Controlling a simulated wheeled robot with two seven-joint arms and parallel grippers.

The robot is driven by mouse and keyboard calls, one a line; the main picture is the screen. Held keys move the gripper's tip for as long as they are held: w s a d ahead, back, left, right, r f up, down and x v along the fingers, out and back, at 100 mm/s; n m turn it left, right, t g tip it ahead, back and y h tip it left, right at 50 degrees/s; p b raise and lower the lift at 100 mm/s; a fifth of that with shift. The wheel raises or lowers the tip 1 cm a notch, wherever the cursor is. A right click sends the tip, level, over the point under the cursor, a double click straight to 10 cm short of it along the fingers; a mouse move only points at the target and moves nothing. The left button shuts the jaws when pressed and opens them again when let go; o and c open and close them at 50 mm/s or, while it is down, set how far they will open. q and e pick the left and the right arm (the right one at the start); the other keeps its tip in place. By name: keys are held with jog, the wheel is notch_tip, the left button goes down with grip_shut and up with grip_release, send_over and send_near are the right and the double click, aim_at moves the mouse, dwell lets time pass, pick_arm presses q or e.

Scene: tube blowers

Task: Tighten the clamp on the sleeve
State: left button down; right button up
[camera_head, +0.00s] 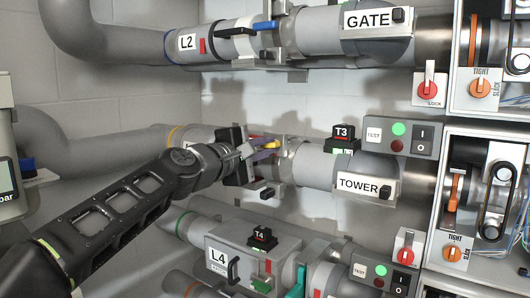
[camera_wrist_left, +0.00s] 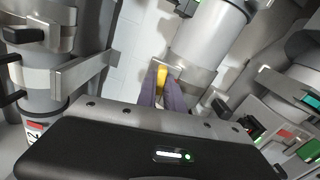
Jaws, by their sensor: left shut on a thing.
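My left gripper (camera_head: 260,152) reaches the middle tube line, left of the TOWER section (camera_head: 345,175). Its purple fingers (camera_wrist_left: 163,92) are shut on a yellow lever (camera_head: 270,143), which also shows between the fingertips in the left wrist view (camera_wrist_left: 162,76). The lever is at a metal clamp (camera_head: 284,160) by the tube joint. My gripper and wrist hide most of the sleeve there, so I cannot tell how tightly the clamp sits. My right gripper is in neither view.
Above runs the L2 tube (camera_head: 220,44) with a blue-levered clamp (camera_head: 263,26) and the GATE section (camera_head: 370,45). Below is the L4 unit (camera_head: 255,250). Switch boxes (camera_head: 400,135) and blower cabinets (camera_head: 485,190) stand to the right. A grey wall lies behind.

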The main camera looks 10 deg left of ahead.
pick_arm(q)
jog(key=shift+f+m+b, duration=0.15)
jog(key=shift+m+b, duration=0.2)
jog(key=shift+m, duration=0.65)
jog(key=c, duration=1.5)
grip_release()
jog(key=shift+o, duration=0.2)
jog(key=shift+s, duration=0.1)
jog(key=b+v, duration=0.2)
jog(key=v, duration=0.5)
jog(key=shift+s, duration=0.3)
jog(key=shift+a, duration=0.1)
